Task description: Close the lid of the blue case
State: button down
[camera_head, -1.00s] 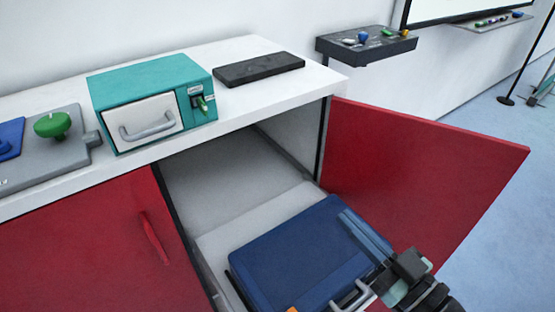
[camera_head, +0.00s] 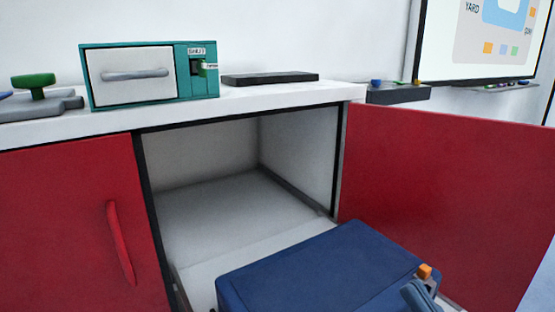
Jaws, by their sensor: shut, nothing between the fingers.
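The blue case (camera_head: 330,262) is at the bottom centre, in front of the open cabinet, partly cut off by the lower picture edge. Its broad blue top lies nearly flat; the seam under the lid is not clear, so I cannot tell whether it is fully closed. An orange piece (camera_head: 424,271) shows at its right edge. My gripper (camera_head: 420,294) shows only as blue-grey fingers at the bottom, beside the case's right edge just below the orange piece. The fingers are together with nothing between them. I cannot tell whether they touch the case.
The red cabinet door (camera_head: 440,200) stands open on the right; another red door (camera_head: 65,225) is shut on the left. The cabinet interior (camera_head: 215,195) behind the case is empty. A teal box (camera_head: 198,90) and a dark slab (camera_head: 270,79) are on the white counter (camera_head: 300,96).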

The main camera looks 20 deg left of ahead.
notch_tip(320, 180, down, 8)
jog(key=s+d+t+y+b, duration=0.1)
jog(key=b, duration=1.1)
jog(key=shift+d+r+y, duration=0.15)
jog(key=shift+r+y, duration=0.1)
jog(key=shift+y, duration=0.15)
jog(key=shift+f, duration=0.1)
